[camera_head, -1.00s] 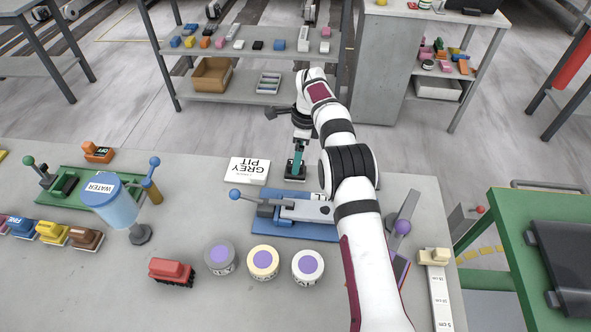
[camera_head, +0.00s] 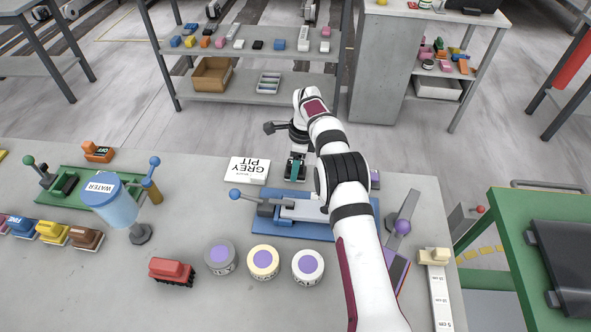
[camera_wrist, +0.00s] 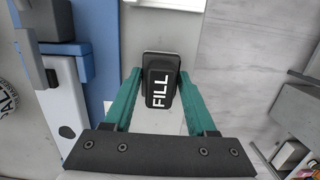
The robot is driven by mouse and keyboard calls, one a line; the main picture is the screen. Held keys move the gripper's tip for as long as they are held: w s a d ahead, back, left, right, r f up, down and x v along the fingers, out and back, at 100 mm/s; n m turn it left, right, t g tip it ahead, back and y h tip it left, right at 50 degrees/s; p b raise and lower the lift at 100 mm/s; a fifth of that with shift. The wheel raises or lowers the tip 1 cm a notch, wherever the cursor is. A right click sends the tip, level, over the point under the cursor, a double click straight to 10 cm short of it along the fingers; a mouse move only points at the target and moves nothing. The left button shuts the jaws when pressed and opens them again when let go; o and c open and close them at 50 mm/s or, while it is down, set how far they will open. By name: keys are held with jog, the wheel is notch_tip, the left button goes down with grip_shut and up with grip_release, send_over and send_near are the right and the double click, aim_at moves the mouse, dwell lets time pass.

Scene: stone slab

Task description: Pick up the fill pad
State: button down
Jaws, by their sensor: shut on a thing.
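The fill pad (camera_wrist: 160,85) is a black block with the white word FILL on its top. In the wrist view it sits between the two green fingers of my gripper (camera_wrist: 160,92), which are shut on its sides. In the head view my gripper (camera_head: 295,168) points down at the far edge of the stone slab, just right of the white GREY PIT card. The pad is mostly hidden there by the gripper. I cannot tell from these views whether the pad touches the slab.
The GREY PIT card (camera_head: 248,170) lies left of my gripper. A blue fixture with a grey lever (camera_head: 290,209) stands just in front. Several round tubs, including a cream one (camera_head: 263,262), and a red block (camera_head: 171,271) are nearer. A shelf (camera_head: 250,87) stands beyond the slab.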

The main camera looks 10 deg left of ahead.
jog(key=shift+r, duration=0.1)
jog(key=r, duration=0.4)
jog(key=shift+d+r, duration=0.25)
jog(key=shift+d, duration=0.05)
jog(key=s+d+r, duration=0.2)
jog(key=d+r, duration=0.4)
jog(key=d, duration=0.4)
jog(key=shift+s+d+r, duration=0.2)
jog(key=shift+s+d, duration=0.2)
jog(key=c, duration=0.9)
grip_release()
jog(key=c, duration=0.5)
